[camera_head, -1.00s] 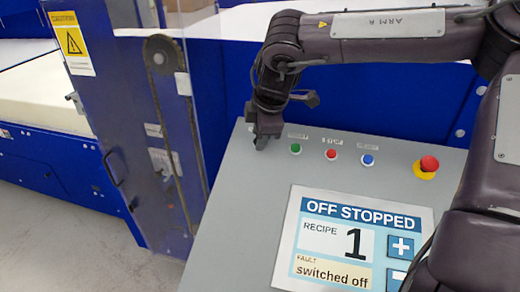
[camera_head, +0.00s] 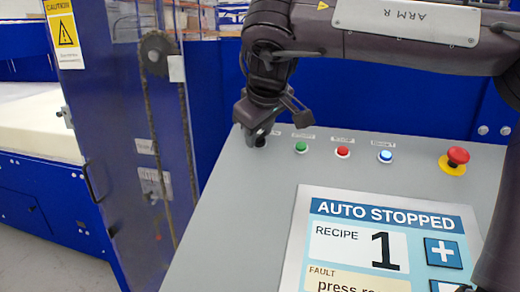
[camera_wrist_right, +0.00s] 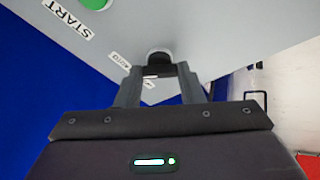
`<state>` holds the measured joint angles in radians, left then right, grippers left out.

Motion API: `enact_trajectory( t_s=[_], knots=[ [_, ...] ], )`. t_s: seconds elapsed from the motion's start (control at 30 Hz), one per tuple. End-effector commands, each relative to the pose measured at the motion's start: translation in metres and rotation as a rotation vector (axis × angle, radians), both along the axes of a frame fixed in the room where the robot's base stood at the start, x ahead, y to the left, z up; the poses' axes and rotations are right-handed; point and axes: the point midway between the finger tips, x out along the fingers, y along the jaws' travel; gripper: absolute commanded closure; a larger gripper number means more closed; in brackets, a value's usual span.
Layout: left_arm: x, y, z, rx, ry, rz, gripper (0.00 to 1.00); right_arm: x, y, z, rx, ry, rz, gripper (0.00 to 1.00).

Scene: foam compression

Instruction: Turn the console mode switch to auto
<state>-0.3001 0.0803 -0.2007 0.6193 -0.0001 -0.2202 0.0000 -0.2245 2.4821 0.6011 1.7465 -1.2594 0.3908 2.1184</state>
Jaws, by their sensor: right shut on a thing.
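The grey console (camera_head: 225,215) has a mode switch (camera_head: 260,141) at its upper left corner, a small dark knob partly hidden by my right gripper (camera_head: 256,136). In the right wrist view the knob (camera_wrist_right: 158,55) sits between the two fingers of my right gripper (camera_wrist_right: 157,80), which are shut on it. An AUTO label (camera_wrist_right: 120,60) lies beside the knob. The console screen (camera_head: 385,245) reads "AUTO STOPPED", recipe 1, with a fault line starting "press re", cut off at the bottom. My left gripper is not in view.
To the right of the switch are a green button (camera_head: 301,147), a red button (camera_head: 343,151), a lit blue button (camera_head: 385,156) and a red emergency stop (camera_head: 457,157) on yellow. A blue machine with a clear guard stands behind and to the left.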

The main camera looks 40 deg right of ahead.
Motion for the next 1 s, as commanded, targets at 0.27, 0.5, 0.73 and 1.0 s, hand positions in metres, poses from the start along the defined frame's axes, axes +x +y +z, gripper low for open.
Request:
enact_trajectory(
  t_s=[0.27, 0.5, 0.73, 1.0],
  knots=[
    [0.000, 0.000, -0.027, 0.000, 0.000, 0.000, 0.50, 0.001, 0.001, -0.003, 0.042, -0.052, -0.158, 0.88],
    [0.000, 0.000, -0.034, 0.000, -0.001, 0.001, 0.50, 0.001, 0.001, -0.001, 0.061, -0.072, -0.229, 0.88],
    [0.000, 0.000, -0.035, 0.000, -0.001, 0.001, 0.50, 0.000, 0.001, 0.000, 0.066, -0.078, -0.250, 0.88],
    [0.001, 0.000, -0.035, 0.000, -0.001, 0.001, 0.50, 0.001, 0.001, 0.001, 0.066, -0.079, -0.250, 0.88]
  ],
)
